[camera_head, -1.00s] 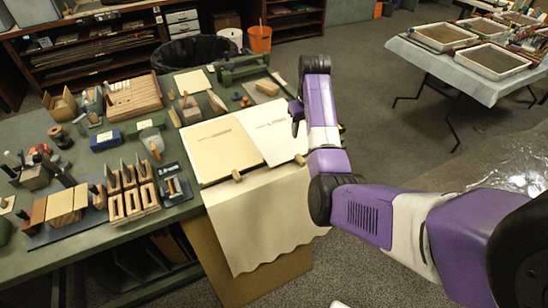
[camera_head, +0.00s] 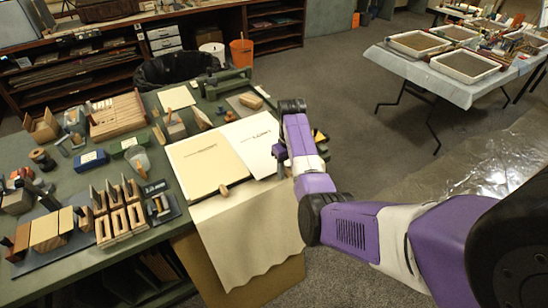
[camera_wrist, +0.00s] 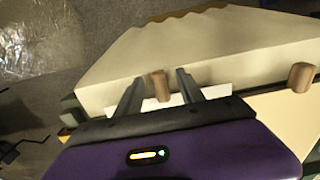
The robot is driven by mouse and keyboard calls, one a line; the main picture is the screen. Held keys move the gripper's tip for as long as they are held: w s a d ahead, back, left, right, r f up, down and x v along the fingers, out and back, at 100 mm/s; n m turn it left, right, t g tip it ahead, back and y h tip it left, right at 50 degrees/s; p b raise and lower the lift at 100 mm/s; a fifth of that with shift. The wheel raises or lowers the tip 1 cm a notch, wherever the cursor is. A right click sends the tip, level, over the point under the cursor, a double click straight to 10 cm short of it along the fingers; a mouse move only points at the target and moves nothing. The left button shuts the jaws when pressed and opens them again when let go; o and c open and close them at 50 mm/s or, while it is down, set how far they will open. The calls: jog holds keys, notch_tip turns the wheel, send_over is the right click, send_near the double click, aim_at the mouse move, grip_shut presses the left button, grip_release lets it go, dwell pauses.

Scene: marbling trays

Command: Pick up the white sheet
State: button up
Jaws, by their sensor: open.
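The white sheet (camera_head: 255,140) lies on the worktable, overlapping the right part of a cream sheet (camera_head: 207,165). My arm hides its right edge. My gripper (camera_wrist: 160,77) is open near the sheet's front edge, its fingers pointing toward the table front. In the wrist view, a strip of the white sheet (camera_wrist: 208,92) shows at the fingers, and a wooden peg (camera_wrist: 160,90) appears between them. I cannot tell whether the fingers touch the sheet. In the head view the gripper is mostly hidden by my arm.
A cream cloth (camera_head: 245,225) hangs over the table's front edge. Another wooden peg (camera_head: 224,190) stands at that edge. Wooden blocks and tools crowd the table's left side. A far table (camera_head: 440,75) with trays stands right; open floor lies between.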

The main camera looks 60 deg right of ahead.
grip_shut()
jog(key=shift+r, duration=0.15)
